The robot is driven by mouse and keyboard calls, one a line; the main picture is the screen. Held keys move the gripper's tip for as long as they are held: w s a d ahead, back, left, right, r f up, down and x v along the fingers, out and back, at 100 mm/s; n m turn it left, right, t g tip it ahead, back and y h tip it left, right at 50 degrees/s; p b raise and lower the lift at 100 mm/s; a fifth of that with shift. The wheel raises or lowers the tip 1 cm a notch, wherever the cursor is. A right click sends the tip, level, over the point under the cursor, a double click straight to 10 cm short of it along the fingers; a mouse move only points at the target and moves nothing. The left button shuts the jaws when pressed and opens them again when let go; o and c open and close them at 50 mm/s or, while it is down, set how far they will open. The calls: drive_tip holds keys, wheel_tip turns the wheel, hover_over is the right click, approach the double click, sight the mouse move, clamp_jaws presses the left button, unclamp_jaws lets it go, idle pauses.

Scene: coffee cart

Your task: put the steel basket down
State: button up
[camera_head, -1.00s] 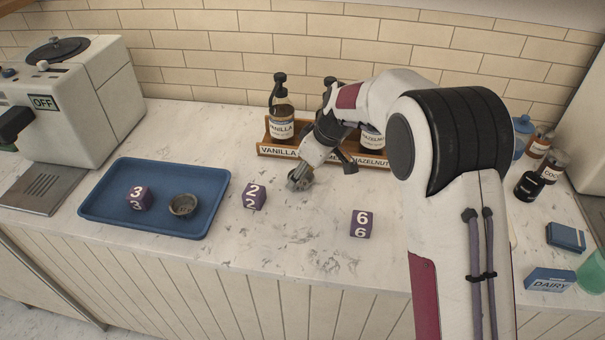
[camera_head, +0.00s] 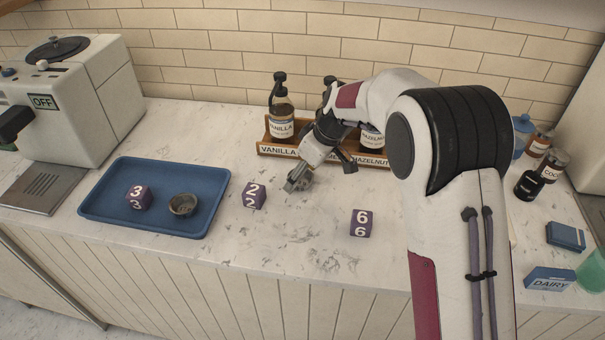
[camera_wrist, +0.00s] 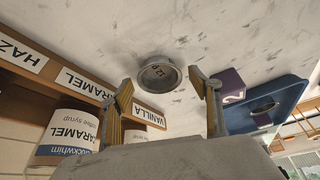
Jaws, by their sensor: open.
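A small round steel basket (camera_wrist: 160,75) rests on the marble counter in the wrist view, with a dark number mark inside. My gripper (camera_wrist: 163,86) is open, with one finger on each side of the basket and a visible gap to it. In the head view my gripper (camera_head: 299,180) is low over the counter in front of the syrup rack; there the basket is hard to tell from the fingers. A second small round basket (camera_head: 183,205) sits on the blue tray (camera_head: 110,205).
The wooden syrup rack (camera_head: 268,150) with bottles stands close behind my gripper. A purple cube marked 2 (camera_head: 254,196) is to its left, a cube marked 6 (camera_head: 361,223) to its right front. A cube marked 3 (camera_head: 138,198) is on the tray.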

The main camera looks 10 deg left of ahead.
drive_tip(key=v, duration=1.2)
idle(0.5)
drive_tip(key=shift+d+r, duration=0.1)
drive_tip(key=s+d+r+m+t+h, duration=0.1)
drive_tip(key=s+d+r+m, duration=0.2)
drive_tip(key=s+d+r, duration=0.35)
drive_tip(key=s+d+r+m+t+h, duration=0.1)
drive_tip(key=s+d+r+m, duration=0.2)
drive_tip(key=s+d, duration=0.6)
drive_tip(key=s+d+f+m+h, duration=0.1)
drive_tip(key=s+d+m, duration=0.2)
drive_tip(key=s, duration=0.6)
drive_tip(key=s+d+f+m+t+h, duration=0.1)
drive_tip(key=s+d, duration=0.4)
drive_tip(key=s, duration=0.5)
drive_tip(key=f+m, duration=0.1)
drive_tip(key=m, duration=0.1)
drive_tip(key=shift+d+f+m+t, duration=0.3)
drive_tip(key=shift+d+m, duration=0.05)
drive_tip(key=shift+m, duration=0.05)
drive_tip(key=shift+o, duration=0.4)
idle(0.5)
